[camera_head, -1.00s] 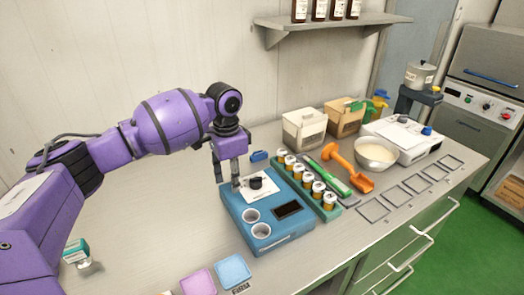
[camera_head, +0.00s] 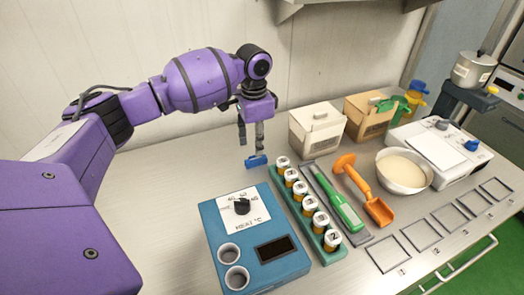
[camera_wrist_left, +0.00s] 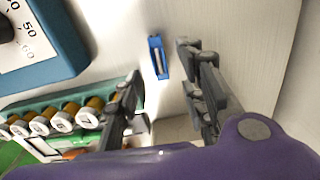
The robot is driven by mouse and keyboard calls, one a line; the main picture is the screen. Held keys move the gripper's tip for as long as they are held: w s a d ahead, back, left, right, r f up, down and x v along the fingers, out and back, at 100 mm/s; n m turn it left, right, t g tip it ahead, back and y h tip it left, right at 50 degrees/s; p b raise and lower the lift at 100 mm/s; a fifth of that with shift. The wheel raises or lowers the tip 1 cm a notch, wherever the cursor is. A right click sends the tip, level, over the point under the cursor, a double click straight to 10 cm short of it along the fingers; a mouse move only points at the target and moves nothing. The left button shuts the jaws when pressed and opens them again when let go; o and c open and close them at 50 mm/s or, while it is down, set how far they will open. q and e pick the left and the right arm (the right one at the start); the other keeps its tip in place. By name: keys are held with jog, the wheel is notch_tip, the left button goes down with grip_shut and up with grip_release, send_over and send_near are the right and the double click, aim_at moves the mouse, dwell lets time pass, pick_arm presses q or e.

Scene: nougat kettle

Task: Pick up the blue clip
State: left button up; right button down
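The small blue clip (camera_head: 256,161) lies on the metal counter behind the blue dial device, near the back wall. My left gripper (camera_head: 250,147) is just above and beside it, with fingers pointing down. In the left wrist view, the blue clip (camera_wrist_left: 158,57) shows between the two spread fingers of my left gripper (camera_wrist_left: 162,74), slightly beyond their tips. The gripper is open and empty; I cannot tell whether a finger touches the clip. My right gripper is not in view.
The blue device (camera_head: 225,256) with a dial stands in front. A green rack (camera_head: 302,222) of several capped vials is to the right of the clip. A whitish box (camera_head: 316,135) stands behind the rack. The counter left of the clip is clear.

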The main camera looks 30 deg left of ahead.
aim_at(256, 161)
pick_arm(q)
notch_tip(256, 161, down, 6)
jog(key=shift+f, duration=0.2)
jog(key=shift+c, duration=0.4)
jog(key=shift+d, duration=0.1)
jog(key=c, duration=0.9)
